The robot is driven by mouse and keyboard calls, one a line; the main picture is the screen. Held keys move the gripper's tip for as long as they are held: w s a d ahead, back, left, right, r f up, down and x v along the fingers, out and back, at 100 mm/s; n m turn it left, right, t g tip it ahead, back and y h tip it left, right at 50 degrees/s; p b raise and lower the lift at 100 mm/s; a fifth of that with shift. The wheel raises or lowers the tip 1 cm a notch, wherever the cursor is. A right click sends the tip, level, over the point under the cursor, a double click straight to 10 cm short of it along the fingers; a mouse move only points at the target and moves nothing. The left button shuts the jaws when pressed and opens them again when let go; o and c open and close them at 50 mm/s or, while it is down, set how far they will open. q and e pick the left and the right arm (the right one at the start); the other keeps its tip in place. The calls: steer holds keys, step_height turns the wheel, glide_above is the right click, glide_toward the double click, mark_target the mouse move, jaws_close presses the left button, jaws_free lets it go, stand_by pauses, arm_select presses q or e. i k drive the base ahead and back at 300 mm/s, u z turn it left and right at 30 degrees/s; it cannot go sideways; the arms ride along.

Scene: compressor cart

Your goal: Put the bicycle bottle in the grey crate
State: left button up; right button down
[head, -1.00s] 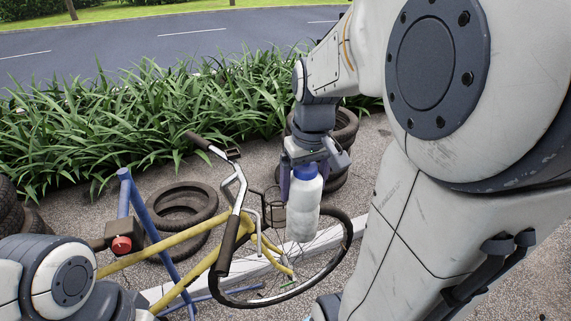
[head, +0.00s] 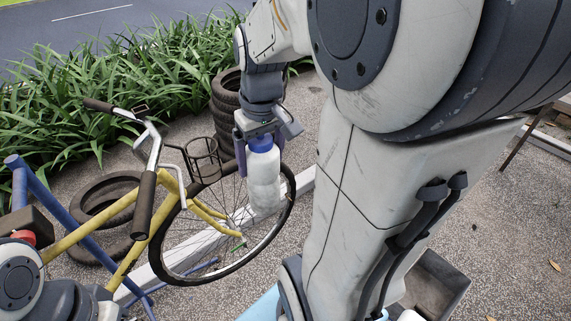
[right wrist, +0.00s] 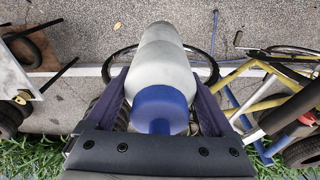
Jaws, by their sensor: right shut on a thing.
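The bicycle bottle (head: 264,180) is white with a blue cap. My right gripper (head: 258,140) is shut on it near the cap and holds it upright in the air, in front of a bicycle wheel in the head view. In the right wrist view the bottle (right wrist: 162,70) lies between the two purple fingers of the gripper (right wrist: 162,105), its blue cap nearest the camera. A grey crate (head: 440,283) shows at the lower right of the head view, partly hidden behind my right arm. My left gripper is not in view.
A yellow bicycle (head: 120,212) with a bottle cage (head: 202,158) stands in a blue frame (head: 62,212) at the left. Stacked tyres (head: 226,98) stand behind the bottle. A light blue surface (head: 262,306) shows at the bottom. Gravel ground lies open at the right.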

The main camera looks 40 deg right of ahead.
mark_target(434, 295)
steer(key=z, duration=2.9)
steer(key=k, duration=0.75)
steer(key=u, duration=0.8)
steer(key=i, duration=1)
